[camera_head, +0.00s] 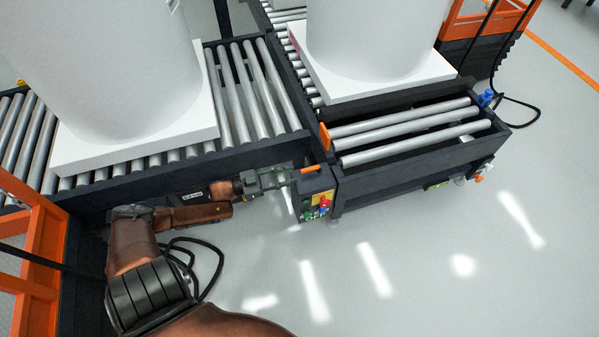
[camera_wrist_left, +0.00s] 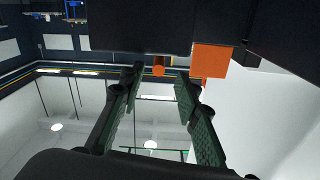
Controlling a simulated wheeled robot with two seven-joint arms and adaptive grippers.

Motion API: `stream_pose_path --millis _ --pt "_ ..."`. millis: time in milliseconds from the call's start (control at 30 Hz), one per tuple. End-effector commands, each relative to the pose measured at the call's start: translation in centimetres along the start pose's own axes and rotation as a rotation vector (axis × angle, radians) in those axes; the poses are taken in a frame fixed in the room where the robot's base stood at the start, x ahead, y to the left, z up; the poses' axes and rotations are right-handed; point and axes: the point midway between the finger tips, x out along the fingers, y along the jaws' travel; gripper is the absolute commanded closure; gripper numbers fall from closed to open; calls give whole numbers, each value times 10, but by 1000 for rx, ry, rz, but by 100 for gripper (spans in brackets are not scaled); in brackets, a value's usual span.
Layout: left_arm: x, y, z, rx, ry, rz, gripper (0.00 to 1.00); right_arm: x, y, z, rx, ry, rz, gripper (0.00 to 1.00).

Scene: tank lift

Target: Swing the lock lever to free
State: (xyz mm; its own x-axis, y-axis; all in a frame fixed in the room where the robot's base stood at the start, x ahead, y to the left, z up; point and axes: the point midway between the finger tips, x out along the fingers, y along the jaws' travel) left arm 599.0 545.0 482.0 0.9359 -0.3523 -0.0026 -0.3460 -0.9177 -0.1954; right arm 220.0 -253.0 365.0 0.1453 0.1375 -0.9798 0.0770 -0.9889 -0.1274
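A short orange bar (camera_head: 310,169), which looks like the lock lever, sticks out at the conveyor's front side, just above the control box. In the left wrist view a round orange end (camera_wrist_left: 158,70) shows between my fingertips, seemingly the same bar; I cannot tell whether they touch it. My left gripper (camera_head: 286,177) reaches in from the left along the conveyor side, its fingertips close to the bar. In the left wrist view its green-padded fingers (camera_wrist_left: 160,78) are spread apart, with nothing clamped. My right gripper is in neither view.
A control box (camera_head: 317,205) with coloured buttons sits just below the bar. An orange upright plate (camera_head: 324,136) stands at the conveyor joint. White tanks (camera_head: 120,70) (camera_head: 375,40) stand on the rollers. The floor in front (camera_head: 420,240) is clear.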

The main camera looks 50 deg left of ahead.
Motion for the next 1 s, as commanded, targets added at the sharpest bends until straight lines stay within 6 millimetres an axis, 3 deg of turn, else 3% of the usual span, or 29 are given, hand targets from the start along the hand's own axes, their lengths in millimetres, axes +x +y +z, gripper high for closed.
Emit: stream_pose_path --millis 100,333,1000 --pt "-25 0 1 -2 -2 -1 70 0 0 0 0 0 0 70" --pt "-53 0 0 -1 0 0 70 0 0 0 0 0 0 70" --pt "-59 0 0 -1 1 0 70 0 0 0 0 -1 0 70"
